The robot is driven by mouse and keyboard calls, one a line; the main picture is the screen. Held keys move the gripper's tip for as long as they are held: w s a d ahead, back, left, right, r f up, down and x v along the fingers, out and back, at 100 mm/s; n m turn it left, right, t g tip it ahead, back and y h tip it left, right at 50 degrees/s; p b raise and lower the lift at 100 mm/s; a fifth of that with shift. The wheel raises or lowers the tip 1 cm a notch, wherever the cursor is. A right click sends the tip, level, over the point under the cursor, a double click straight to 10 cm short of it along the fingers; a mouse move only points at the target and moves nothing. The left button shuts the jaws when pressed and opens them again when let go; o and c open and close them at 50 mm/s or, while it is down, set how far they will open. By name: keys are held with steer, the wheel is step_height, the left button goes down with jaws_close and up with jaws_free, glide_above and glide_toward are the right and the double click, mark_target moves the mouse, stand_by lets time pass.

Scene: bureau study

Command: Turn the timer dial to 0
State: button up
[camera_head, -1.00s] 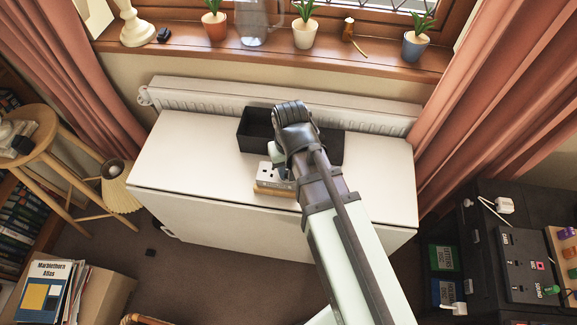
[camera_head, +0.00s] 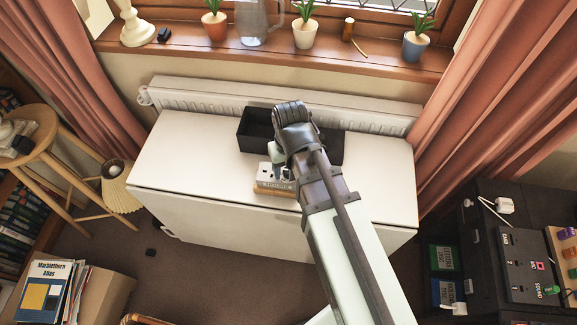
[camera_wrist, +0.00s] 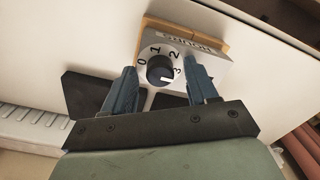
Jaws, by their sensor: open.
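The timer (camera_head: 267,181) is a silver-faced box on a wooden base, on the white table (camera_head: 185,160) in front of a black tray. In the wrist view, its round black dial (camera_wrist: 158,68) sits on a white disc marked 0, 1, 2 and 3. The dial's white pointer mark is at the lower right, near the 3. My gripper (camera_wrist: 161,86) is open, its two blue fingers apart on either side of the dial. Whether they touch it I cannot tell. In the head view, my wrist hides part of the timer and the fingertips.
The black tray (camera_head: 254,130) stands close behind the timer, with a white radiator (camera_head: 210,98) along the wall beyond. The table's left side is clear. A black console (camera_head: 515,265) stands at the right, and a wooden stool (camera_head: 50,150) at the left.

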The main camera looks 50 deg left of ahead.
step_height(320, 180, up, 14)
steer(key=shift+w, duration=0.15)
stand_by(0.7)
steer(key=shift+f, duration=0.1)
stand_by(0.4)
